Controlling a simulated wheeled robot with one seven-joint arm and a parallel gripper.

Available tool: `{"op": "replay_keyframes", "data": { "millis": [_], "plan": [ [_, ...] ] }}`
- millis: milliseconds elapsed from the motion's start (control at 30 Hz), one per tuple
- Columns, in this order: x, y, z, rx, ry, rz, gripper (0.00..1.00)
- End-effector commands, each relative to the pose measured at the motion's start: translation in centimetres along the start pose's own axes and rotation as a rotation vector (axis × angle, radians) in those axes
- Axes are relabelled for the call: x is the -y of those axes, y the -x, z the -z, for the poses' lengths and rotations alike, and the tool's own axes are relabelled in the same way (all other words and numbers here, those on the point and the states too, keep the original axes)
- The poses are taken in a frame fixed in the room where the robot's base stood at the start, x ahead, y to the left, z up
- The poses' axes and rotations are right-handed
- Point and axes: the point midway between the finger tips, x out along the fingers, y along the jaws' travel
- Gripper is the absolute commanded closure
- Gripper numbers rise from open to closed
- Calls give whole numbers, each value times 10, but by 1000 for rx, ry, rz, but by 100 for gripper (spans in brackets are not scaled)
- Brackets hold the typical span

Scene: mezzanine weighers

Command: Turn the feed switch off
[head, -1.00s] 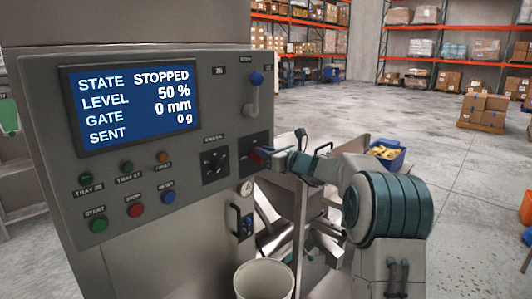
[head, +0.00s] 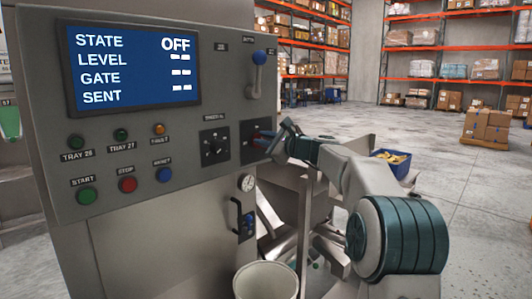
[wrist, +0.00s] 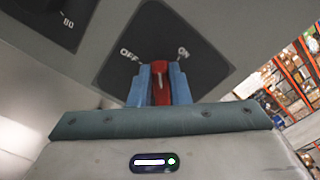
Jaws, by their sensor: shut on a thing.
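The feed switch is a red handle (wrist: 160,84) on a dark plate (wrist: 195,62) marked OFF and ON in the wrist view. My gripper (wrist: 160,86) is shut on the red handle, with a blue finger on each side of it. In the head view my gripper (head: 272,138) reaches the switch plate (head: 252,134) from the right, and hides part of the handle. The panel screen (head: 132,66) reads STATE OFF, with dashes for LEVEL, GATE and SENT.
Left of the switch is a black dial (head: 215,146); above is a blue-knobbed lever (head: 258,70). Start (head: 87,196), stop (head: 127,185) and reset (head: 164,175) buttons sit lower left. A white bucket (head: 266,280) stands below. Open floor lies to the right.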

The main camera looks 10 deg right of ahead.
Motion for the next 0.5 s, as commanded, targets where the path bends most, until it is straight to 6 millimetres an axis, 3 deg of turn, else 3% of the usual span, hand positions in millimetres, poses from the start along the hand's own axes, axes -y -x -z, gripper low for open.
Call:
{"op": "replay_keyframes", "data": {
  "millis": [500],
  "plan": [
    [-14,0,7,-2,484,2,100]
  ]
}}
